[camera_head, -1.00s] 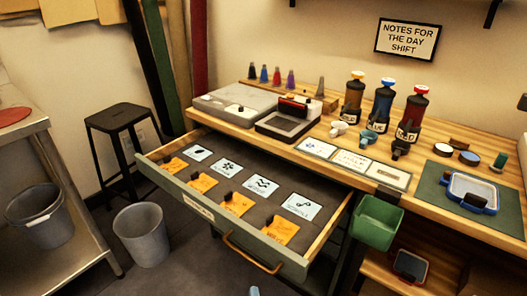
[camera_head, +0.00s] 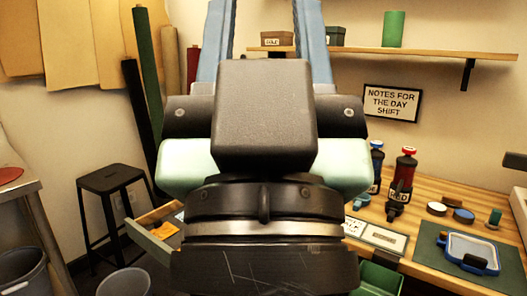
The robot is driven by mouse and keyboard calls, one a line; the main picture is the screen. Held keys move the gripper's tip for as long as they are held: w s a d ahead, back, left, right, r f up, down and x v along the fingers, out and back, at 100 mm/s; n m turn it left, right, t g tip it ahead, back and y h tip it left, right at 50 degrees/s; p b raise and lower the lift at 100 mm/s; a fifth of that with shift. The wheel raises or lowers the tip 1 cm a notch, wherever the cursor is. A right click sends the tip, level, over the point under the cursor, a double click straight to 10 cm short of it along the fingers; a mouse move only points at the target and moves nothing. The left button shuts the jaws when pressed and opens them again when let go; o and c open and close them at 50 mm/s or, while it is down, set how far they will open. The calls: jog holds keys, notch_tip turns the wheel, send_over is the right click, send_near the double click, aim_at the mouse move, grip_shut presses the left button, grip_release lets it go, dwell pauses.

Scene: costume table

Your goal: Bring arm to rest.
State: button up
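My own arm fills the middle of the head view, with blue links at the top, a dark block, pale green rounded parts and a dark ringed joint at the bottom. No gripper fingers show, so I cannot see whether the gripper is open or holds anything. The arm covers most of the open drawer (camera_head: 150,238), whose left corner still shows with an orange card (camera_head: 166,229) in it.
The wooden table (camera_head: 440,200) stands right, bearing a red-capped bottle (camera_head: 403,180), a blue-framed tray (camera_head: 470,250) on a green mat (camera_head: 430,255) and small jars. A green bin (camera_head: 380,279) hangs at its front. A black stool (camera_head: 112,182) stands left, near grey bins (camera_head: 124,284).

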notch_tip(320, 180, up, 26)
jog(key=p, duration=2.5)
jog(key=shift+f, duration=0.2)
jog(key=shift+a, duration=0.1)
jog(key=shift+o, duration=0.5)
jog(key=shift+w, duration=0.1)
